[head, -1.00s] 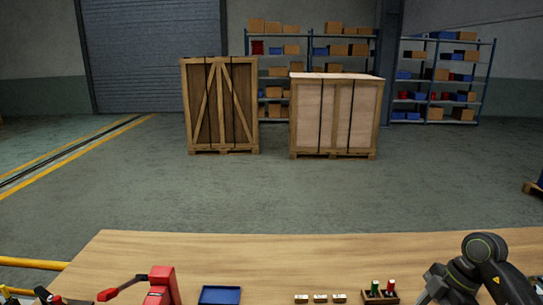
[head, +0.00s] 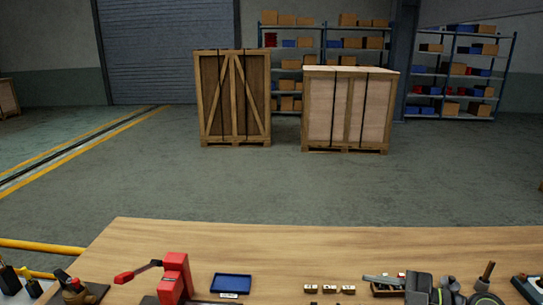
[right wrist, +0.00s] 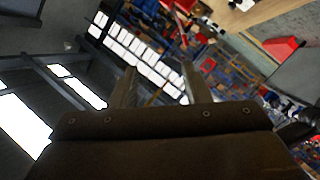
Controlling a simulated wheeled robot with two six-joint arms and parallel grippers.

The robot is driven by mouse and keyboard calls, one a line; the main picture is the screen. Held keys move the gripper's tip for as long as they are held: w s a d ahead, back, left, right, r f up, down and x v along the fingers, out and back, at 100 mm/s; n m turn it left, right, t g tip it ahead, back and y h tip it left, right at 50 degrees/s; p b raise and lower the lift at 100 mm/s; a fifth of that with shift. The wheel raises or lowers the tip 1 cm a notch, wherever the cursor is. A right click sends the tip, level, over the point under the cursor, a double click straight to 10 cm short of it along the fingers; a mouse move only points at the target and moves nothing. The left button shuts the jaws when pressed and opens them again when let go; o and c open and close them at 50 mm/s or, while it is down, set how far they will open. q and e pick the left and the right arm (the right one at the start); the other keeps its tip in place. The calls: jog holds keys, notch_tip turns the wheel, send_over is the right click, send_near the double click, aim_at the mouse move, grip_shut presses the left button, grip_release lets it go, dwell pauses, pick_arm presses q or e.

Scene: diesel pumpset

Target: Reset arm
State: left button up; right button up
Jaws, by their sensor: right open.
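My right gripper (right wrist: 158,82) is open in the right wrist view, with nothing between its two fingers. In the head view my right arm is at the bottom right, low over the workbench (head: 300,240). A grey finger of it points left across a small dark tray (head: 385,291) and partly hides it. I cannot tell whether it touches the tray. My left gripper is not in view.
A red lever tool (head: 175,275) stands on the bench at left, beside a blue tray (head: 231,283). Several small brass-coloured blocks (head: 329,289) sit near the middle. The bench's far strip is clear. Wooden crates (head: 232,98) stand on the floor beyond.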

jog(key=s+d+r+m+t+h, duration=0.1)
jog(key=d+r+m+t+h, duration=0.55)
jog(key=m+t, duration=0.65)
jog(key=s+d+f+m+g+h, duration=0.4)
jog(key=s+d+f+m+h, duration=0.2)
jog(key=d+f+m+h, duration=0.5)
jog(key=s+a+f+n+g+y, duration=0.1)
jog(key=s+a+f+g, duration=0.3)
jog(key=s+f+g, duration=0.5)
jog(key=s+a+f+n+g+y, duration=0.15)
jog(key=s+a+f+g, duration=0.35)
jog(key=s, duration=0.7)
notch_tip(320, 180, down, 28)
jog(key=d+b, duration=0.2)
jog(key=b, duration=0.1)
jog(key=s+f+b, duration=0.2)
jog(key=s+f, duration=1.3)
jog(key=f, duration=0.3)
jog(key=shift+a+f+g, duration=0.3)
jog(key=shift+a+g, duration=0.1)
jog(key=shift+a, duration=0.05)
